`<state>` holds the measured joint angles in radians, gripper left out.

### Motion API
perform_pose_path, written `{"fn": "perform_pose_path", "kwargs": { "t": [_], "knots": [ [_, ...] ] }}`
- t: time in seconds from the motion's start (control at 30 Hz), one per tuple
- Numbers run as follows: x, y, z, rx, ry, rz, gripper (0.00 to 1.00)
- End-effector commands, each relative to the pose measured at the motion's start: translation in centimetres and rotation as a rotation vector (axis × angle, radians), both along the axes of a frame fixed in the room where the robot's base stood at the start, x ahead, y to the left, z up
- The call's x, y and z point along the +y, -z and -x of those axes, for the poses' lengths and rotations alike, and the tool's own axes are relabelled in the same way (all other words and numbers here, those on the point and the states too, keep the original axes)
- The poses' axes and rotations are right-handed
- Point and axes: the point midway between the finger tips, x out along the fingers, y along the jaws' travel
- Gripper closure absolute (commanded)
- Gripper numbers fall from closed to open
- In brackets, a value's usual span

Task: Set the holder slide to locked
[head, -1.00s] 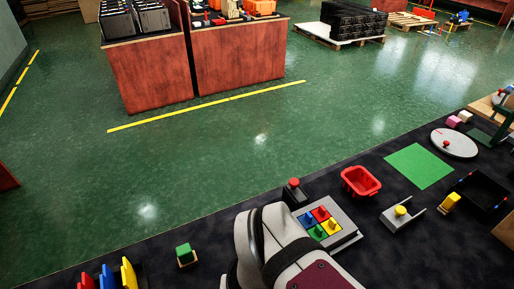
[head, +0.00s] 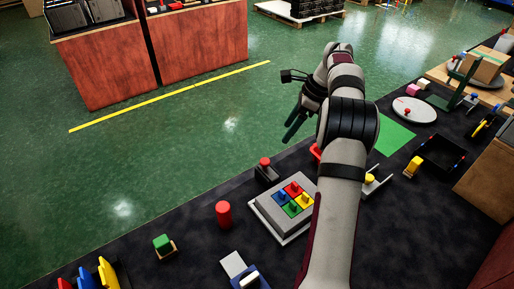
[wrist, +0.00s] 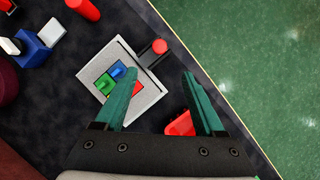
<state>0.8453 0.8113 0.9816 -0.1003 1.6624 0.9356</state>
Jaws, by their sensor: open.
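A dark slide-like fixture with a red knob (head: 265,164) stands beside the grey holder block (head: 256,203), which bears red, blue, green and yellow pieces. The red knob also shows in the wrist view (wrist: 159,46), just beyond my fingertips. A grey forked fixture with a yellow knob (head: 370,179) is partly hidden behind my arm. I cannot tell for sure which fixture is the holder slide or whether it is locked. My gripper (head: 293,128) is open and empty, raised above the mat; its green fingers (wrist: 160,76) frame the area near the block.
A red cylinder (head: 223,214) and a blue block (head: 249,281) stand near the holder. A green square (head: 394,138), a round grey disc (head: 414,109) and a black tray (head: 443,156) lie right.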

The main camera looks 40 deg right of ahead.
Motion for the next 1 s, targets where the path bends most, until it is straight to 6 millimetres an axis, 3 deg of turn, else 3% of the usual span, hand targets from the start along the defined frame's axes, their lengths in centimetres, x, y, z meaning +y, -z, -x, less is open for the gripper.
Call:
{"fn": "perform_pose_path", "kwargs": {
  "t": [0.3, 0.5, 0.9, 1.0],
  "knots": [
    [2.8, 8.6, -2.5, 0.003, -0.007, -0.001, 0.29],
    [3.8, 12.1, -3.6, -0.001, -0.007, 0.002, 0.29],
    [4.0, 13.1, -3.9, -0.001, -0.007, 0.004, 0.29],
    [4.0, 13.1, -3.9, -0.001, -0.007, 0.004, 0.47]
  ]
}}
